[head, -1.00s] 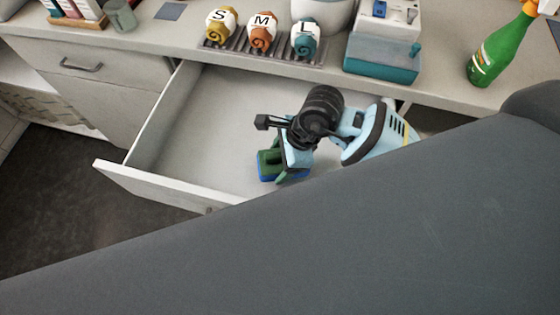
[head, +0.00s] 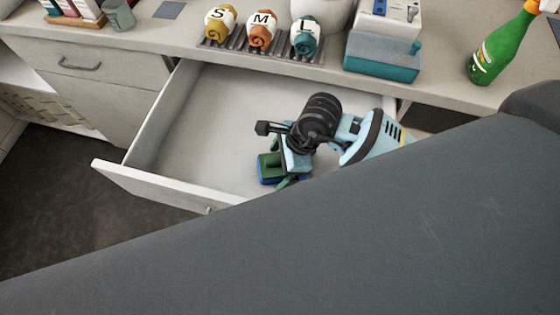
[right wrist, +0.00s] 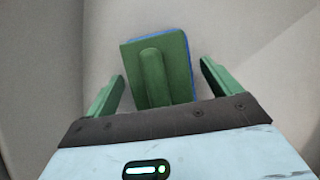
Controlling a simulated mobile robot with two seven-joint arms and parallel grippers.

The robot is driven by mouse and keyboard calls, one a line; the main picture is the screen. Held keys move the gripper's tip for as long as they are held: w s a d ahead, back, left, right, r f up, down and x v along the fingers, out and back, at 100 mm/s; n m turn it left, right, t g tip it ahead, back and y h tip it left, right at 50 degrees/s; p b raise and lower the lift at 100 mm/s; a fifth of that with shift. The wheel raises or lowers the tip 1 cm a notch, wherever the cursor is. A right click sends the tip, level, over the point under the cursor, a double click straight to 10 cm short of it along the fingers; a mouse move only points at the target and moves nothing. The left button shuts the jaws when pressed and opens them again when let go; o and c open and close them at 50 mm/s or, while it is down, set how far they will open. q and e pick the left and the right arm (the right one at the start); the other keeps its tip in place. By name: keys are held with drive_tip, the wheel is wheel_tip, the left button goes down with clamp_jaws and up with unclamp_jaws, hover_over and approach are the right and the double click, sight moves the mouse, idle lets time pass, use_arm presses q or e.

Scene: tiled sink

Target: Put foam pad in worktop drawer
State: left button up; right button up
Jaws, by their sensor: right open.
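The foam pad (head: 267,168) is a small green block with a blue layer and a raised green ridge. It rests inside the open worktop drawer (head: 222,120), near the drawer's front. In the right wrist view the pad (right wrist: 176,62) lies on the pale drawer floor. My right gripper (head: 284,175) is low in the drawer at the pad, partly hiding it in the head view. In the right wrist view its green fingers (right wrist: 158,84) stand apart, one on each side of the pad, with gaps to it. My left gripper is out of view.
The drawer front (head: 165,188) and left wall (head: 165,112) bound the space around my right gripper. On the worktop behind are rolled cloths (head: 262,32) on a rack, a teal-and-white box (head: 383,60) and a green bottle (head: 497,50). The drawer's left and back floor is clear.

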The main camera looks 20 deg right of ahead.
drive_tip(key=shift+r, duration=0.25)
drive_tip(key=p+v, duration=0.1)
drive_tip(key=v, duration=1)
drive_tip(key=shift+d+r, duration=0.15)
drive_tip(key=shift+r, duration=0.15)
